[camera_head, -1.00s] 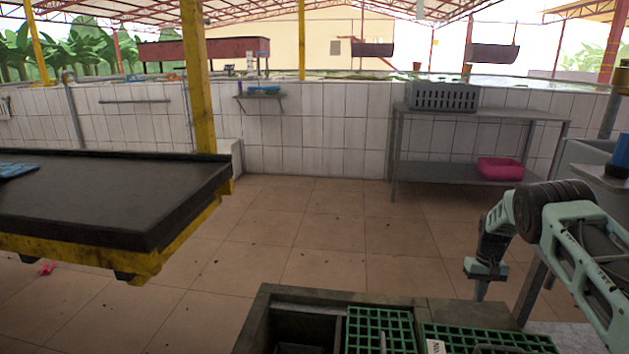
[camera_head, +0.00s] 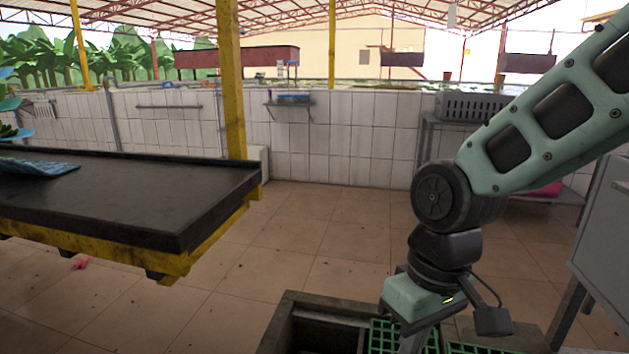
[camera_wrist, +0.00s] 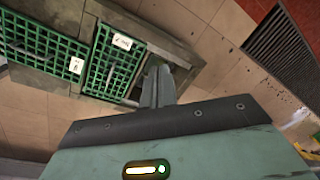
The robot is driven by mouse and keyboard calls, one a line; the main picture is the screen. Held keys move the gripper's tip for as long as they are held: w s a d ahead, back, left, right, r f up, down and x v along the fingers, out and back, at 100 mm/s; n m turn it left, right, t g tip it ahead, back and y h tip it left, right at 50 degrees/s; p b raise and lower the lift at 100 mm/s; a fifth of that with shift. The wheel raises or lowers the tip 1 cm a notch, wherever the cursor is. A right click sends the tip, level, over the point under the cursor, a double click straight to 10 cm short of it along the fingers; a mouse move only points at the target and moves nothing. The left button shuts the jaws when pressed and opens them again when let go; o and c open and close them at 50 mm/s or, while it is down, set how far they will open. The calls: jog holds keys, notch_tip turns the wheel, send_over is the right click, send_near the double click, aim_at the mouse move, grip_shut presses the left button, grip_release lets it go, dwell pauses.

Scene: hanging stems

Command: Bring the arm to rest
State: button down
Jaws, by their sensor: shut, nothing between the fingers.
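My gripper (camera_wrist: 158,88) shows in the wrist view with its fingers together and nothing between them. It points down over the dark-framed bin with green grates. In the head view my arm hangs at the right, bent at a black joint, with its wrist low over the bin. The fingertips are cut off or hidden at the bottom of the head view.
The dark bin (camera_head: 283,318) with green grates (camera_wrist: 110,67) stands just below my gripper. A black-topped table (camera_head: 120,195) with a yellow frame fills the left. A metal shelf with a grey crate (camera_head: 470,107) is behind my arm. Open tiled floor lies between.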

jog(key=s+d+n, duration=0.1)
jog(key=s+n, duration=0.1)
jog(key=s, duration=0.7)
notch_tip(320, 180, up, 28)
jog(key=s+p, duration=0.1)
jog(key=p, duration=2.7)
jog(key=shift+d+t+h, duration=0.3)
jog(key=shift+d, duration=0.05)
